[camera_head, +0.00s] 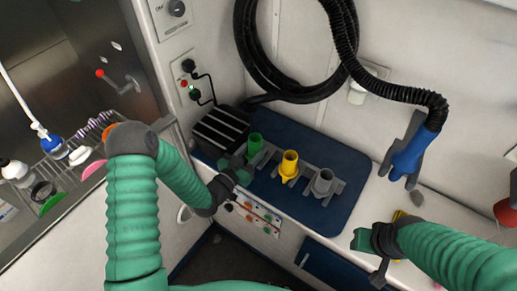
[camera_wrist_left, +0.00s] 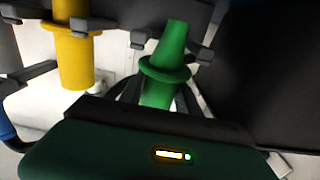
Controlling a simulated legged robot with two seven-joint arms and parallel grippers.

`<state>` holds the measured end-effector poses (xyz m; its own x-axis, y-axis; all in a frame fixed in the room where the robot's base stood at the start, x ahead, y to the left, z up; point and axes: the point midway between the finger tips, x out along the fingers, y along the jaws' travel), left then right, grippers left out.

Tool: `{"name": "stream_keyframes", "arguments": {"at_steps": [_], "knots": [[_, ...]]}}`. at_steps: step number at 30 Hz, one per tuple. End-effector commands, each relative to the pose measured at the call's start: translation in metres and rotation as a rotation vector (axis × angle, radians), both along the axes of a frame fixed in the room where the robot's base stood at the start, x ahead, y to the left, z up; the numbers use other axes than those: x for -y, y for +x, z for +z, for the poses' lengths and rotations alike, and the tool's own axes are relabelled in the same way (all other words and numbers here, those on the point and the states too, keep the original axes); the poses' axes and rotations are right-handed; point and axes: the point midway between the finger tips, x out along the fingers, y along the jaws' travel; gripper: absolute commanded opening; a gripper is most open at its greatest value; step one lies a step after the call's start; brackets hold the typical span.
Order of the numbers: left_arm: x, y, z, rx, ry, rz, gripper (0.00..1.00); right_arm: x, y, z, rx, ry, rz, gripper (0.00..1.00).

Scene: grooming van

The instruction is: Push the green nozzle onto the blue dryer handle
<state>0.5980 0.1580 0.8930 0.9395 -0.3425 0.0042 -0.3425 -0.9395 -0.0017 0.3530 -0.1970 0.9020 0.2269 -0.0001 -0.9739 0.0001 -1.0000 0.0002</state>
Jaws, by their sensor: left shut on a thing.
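The green nozzle (camera_head: 255,143) stands upright at the left end of a grey rack on the blue mat. My left gripper (camera_head: 241,170) is beside it and shut on it; the left wrist view shows the nozzle (camera_wrist_left: 168,58) between the fingers. The blue dryer handle (camera_head: 409,157) hangs on the right, in a grey holder on the wall, with a black hose running from its top. My right gripper (camera_head: 370,246) is low on the right, apart from the handle; whether its jaws are open is unclear.
A yellow nozzle (camera_head: 289,165) and a grey nozzle (camera_head: 323,182) stand in the rack beside the green one. A black ribbed box (camera_head: 219,129) is behind my left gripper. The blue mat (camera_head: 343,160) is bare at the right. A sink and wire shelf of bottles are at left.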

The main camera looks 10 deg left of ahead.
Motion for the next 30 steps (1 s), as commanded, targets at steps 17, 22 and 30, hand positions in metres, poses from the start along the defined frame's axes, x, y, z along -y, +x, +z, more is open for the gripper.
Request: {"name": "stream_keyframes", "arguments": {"at_steps": [17, 22, 30], "knots": [[-0.02, -0.053, 0.004, -0.005, 0.0, 0.002, 0.0, 0.0, 0.0, 0.006, 0.0, 0.0, 0.0, 0.36], [-0.025, -0.068, 0.005, -0.007, -0.001, 0.002, 0.0, 0.0, 0.0, 0.006, 0.0, 0.0, 0.0, 0.36], [-0.028, -0.077, 0.006, -0.006, -0.001, 0.002, 0.0, 0.0, 0.0, 0.006, 0.0, 0.0, 0.0, 0.36]]}}
